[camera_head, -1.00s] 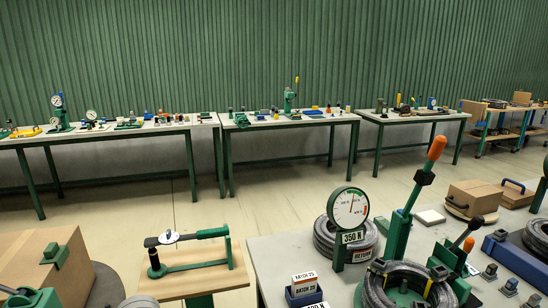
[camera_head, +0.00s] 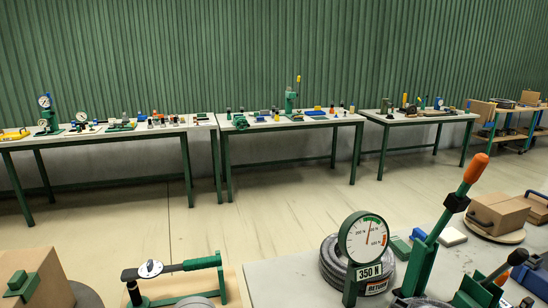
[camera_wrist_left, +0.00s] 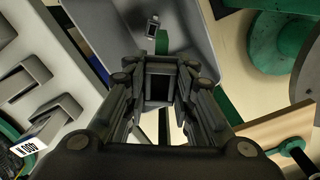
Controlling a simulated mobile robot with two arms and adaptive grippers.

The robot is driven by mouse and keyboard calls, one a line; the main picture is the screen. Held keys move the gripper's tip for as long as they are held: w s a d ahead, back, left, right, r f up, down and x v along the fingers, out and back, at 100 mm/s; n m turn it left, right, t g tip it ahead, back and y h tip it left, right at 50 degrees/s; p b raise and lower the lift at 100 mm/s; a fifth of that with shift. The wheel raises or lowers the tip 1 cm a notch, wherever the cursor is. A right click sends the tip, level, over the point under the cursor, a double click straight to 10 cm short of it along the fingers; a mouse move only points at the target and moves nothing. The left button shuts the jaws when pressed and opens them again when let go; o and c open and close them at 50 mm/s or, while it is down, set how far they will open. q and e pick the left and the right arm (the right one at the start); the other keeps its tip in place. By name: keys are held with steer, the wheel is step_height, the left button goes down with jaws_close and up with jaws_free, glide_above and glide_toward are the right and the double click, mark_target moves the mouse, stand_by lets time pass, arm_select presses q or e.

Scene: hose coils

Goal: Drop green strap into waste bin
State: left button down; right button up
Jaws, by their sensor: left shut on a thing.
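In the left wrist view my left gripper (camera_wrist_left: 160,82) is shut on the green strap (camera_wrist_left: 228,106). One stretch of strap shows at the right of the fingers, and a short green end with a metal buckle (camera_wrist_left: 152,28) shows beyond the fingertips. The part between the fingers is hidden. Behind the strap lies a grey, smooth-walled container (camera_wrist_left: 195,22), which looks like the waste bin. I cannot tell how high the strap is above it. Neither gripper shows in the head view.
In the head view a workbench (camera_head: 290,272) with a dial gauge (camera_head: 364,240) and an orange-handled lever (camera_head: 452,205) stands at the right front. A wooden board with a green clamp (camera_head: 215,268) is at bottom centre. Open floor (camera_head: 270,205) lies before the back tables.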

arm_select(q)
steer(key=shift+s+f, duration=0.1)
steer(key=shift+f, duration=0.35)
steer(key=f, duration=0.3)
steer(key=f+b, duration=0.1)
steer(key=shift+s+f, duration=0.25)
steer(key=shift+s, duration=0.05)
steer(key=c, duration=1.2)
jaws_free()
steer(key=shift+c, duration=0.2)
step_height(320, 180, up, 12)
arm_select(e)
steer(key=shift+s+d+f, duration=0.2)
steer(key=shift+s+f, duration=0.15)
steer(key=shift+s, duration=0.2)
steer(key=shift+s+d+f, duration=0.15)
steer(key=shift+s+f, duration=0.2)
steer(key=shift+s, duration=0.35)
